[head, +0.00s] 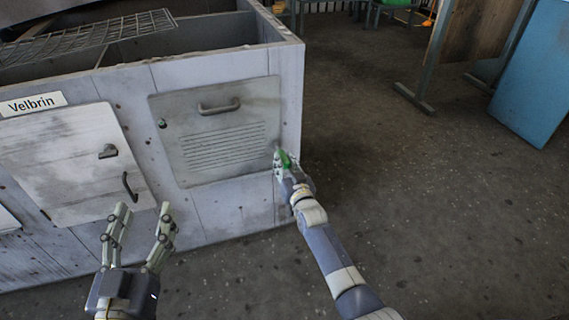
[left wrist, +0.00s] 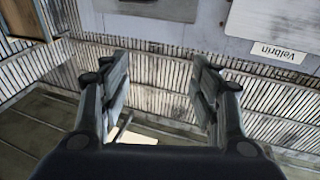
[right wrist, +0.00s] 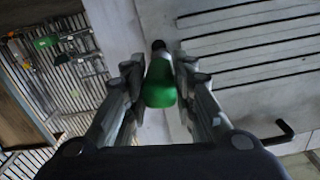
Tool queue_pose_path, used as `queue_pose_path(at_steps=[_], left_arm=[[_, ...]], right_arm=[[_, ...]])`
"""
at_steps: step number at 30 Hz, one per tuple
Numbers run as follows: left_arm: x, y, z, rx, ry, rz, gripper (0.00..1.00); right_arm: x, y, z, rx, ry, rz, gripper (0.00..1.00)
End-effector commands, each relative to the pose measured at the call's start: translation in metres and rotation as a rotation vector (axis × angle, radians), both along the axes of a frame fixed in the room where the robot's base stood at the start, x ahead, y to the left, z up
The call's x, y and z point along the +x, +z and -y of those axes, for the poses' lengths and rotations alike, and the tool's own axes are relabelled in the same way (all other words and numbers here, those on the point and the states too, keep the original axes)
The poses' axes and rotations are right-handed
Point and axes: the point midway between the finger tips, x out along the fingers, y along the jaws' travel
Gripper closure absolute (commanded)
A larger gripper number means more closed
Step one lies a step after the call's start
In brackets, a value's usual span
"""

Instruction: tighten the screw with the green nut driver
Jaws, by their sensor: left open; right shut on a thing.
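The green nut driver (head: 285,158) is in my right gripper (head: 288,167), at the right edge of the vented grey panel (head: 183,110). In the right wrist view, the driver's green handle (right wrist: 160,86) sits between the closed fingers. Its dark shaft points away from me toward the panel's edge. The screw cannot be made out; the driver and gripper cover that spot, and I cannot tell whether the tip touches it. My left gripper (head: 143,212) is open and empty, in front of the housing (head: 215,215); it also shows in the left wrist view (left wrist: 161,65).
The panel has a handle (head: 219,107) and a small green spot (head: 162,123) at its upper left. A door (head: 75,165) under the "Velbrin" label (head: 33,104) is to its left. A wire grid (head: 90,38) lies on top. The floor (head: 450,220) at right is clear.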

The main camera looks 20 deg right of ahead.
Motion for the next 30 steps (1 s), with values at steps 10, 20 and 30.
queue_pose_path(at_steps=[10, 20, 30], left_arm=[[0.001, -0.006, 0.000, 0.010, 0.001, -0.038, 0.43], [0.001, -0.020, -0.002, 0.027, 0.005, -0.106, 0.43], [-0.002, -0.036, -0.005, 0.044, 0.010, -0.180, 0.43]], right_arm=[[-0.002, 0.001, 0.000, 0.000, 0.000, 0.001, 1.00], [-0.005, 0.001, 0.000, -0.001, 0.000, 0.001, 1.00], [-0.008, 0.001, 0.000, -0.001, 0.000, 0.001, 1.00]])
